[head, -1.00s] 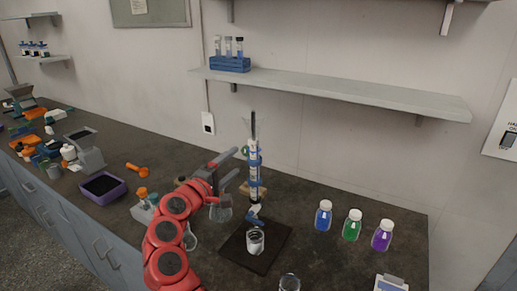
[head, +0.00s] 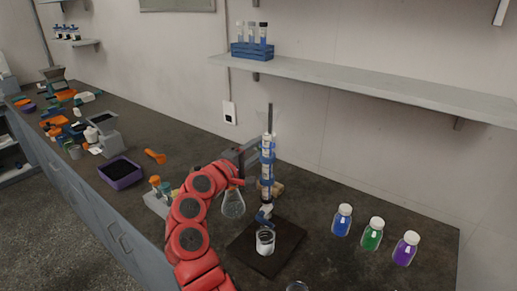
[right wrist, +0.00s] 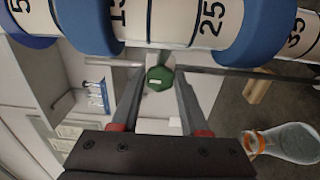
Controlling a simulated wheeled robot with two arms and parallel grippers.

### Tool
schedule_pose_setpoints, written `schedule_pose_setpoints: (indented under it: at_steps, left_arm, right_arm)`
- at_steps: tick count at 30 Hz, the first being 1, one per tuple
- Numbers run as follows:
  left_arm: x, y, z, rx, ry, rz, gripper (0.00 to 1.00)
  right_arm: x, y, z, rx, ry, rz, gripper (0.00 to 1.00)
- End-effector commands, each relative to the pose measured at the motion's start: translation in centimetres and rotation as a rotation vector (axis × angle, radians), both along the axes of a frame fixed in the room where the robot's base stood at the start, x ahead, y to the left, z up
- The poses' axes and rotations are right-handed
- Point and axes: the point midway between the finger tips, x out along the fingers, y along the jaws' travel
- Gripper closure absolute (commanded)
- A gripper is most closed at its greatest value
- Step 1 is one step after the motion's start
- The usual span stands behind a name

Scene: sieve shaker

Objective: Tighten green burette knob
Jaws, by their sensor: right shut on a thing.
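The burette (head: 267,165) stands upright on its stand, with blue bands and a printed scale that fills the top of the right wrist view (right wrist: 165,18). The green knob (right wrist: 160,78) is a small faceted piece beside the burette tube, in the middle of the right wrist view. My right gripper (right wrist: 161,80) is shut on the green knob, with a finger on each side of it. In the head view my red right arm reaches up to the burette, its gripper (head: 245,157) just left of the tube. The knob cannot be made out there. My left gripper is not in view.
A glass beaker (head: 265,241) stands below the burette on the black base plate (head: 290,238). A flask (head: 233,204) is close beside my arm. Blue (head: 342,220), green (head: 372,234) and purple (head: 405,249) bottles stand to the right. A shelf (head: 340,77) hangs above.

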Motion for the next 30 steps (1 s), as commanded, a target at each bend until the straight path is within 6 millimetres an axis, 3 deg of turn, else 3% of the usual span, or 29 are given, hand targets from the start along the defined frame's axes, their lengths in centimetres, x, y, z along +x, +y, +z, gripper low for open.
schedule_pose_setpoints:
  at_steps: [1, 6, 11, 21, 30]
  left_arm:
    - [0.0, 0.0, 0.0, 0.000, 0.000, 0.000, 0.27]
    - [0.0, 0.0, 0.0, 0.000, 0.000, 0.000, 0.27]
    - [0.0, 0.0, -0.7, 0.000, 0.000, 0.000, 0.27]
    - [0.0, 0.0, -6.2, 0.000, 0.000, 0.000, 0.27]
    - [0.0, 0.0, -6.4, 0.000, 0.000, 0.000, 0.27]
  right_arm:
    - [0.0, 0.0, -0.1, 0.001, 0.001, 0.000, 0.74]
    - [0.0, 0.0, -0.1, 0.000, 0.001, 0.000, 1.00]
    - [0.0, 0.0, -0.4, 0.023, -0.016, 0.000, 1.00]
    - [0.1, 0.0, -0.7, 0.340, -0.246, 0.001, 1.00]
    - [0.0, 0.1, 0.0, 0.403, -0.292, 0.002, 1.00]
